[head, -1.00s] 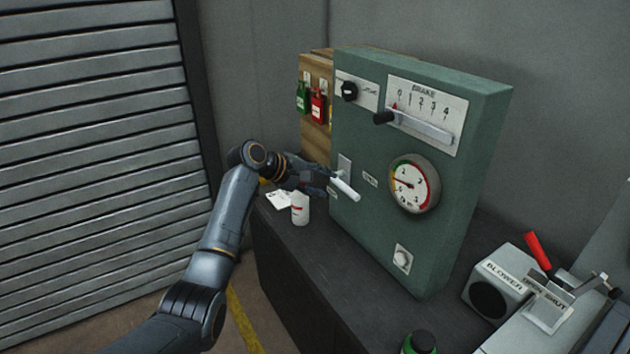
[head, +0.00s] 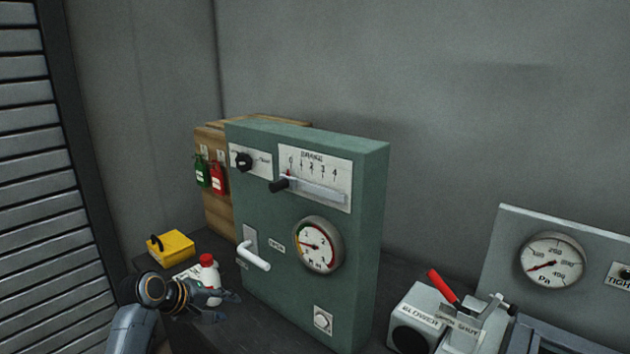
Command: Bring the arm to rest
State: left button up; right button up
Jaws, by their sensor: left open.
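My left arm comes in at the lower left of the head view. My left gripper (head: 228,295) is open and empty, low beside the left edge of the green control panel (head: 281,214). It is below and left of the panel's white lever handle (head: 254,257) and looks apart from it. A white bottle with a red cap (head: 208,268) stands behind the gripper, which partly hides it. My right gripper is not in view.
A yellow box (head: 172,245) sits at the dark bench's back left. Green (head: 202,171) and red (head: 218,177) tags hang on a wooden board (head: 214,134). A blower box with a red lever (head: 443,287) and a Pa gauge (head: 552,260) stand right.

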pick_arm(q)
jog(key=s+d+f+m+g+y, duration=0.1)
jog(key=s+f+m+y, duration=0.15)
jog(key=s+f, duration=0.6)
jog(key=s+d+f+m+g+y, duration=0.1)
jog(key=s+d+f+m+g, duration=0.3)
jog(key=s, duration=0.8)
jog(key=s+a+m+t+y, duration=0.15)
jog(key=s+m, duration=0.25)
jog(key=s, duration=1.6)
notch_tip(320, 180, down, 27)
jog(key=s+g+b, duration=0.1)
jog(key=g, duration=0.1)
jog(key=s+a+f+b, duration=0.1)
jog(key=s+a+f, duration=0.2)
jog(key=s+f, duration=1.4)
jog(key=shift+s+f+g+b, duration=0.15)
jog(key=shift+f+g+b, duration=0.15)
jog(key=shift+f+g, duration=0.25)
jog(key=shift+a+f, duration=0.1)
jog(key=shift+c, duration=0.2)
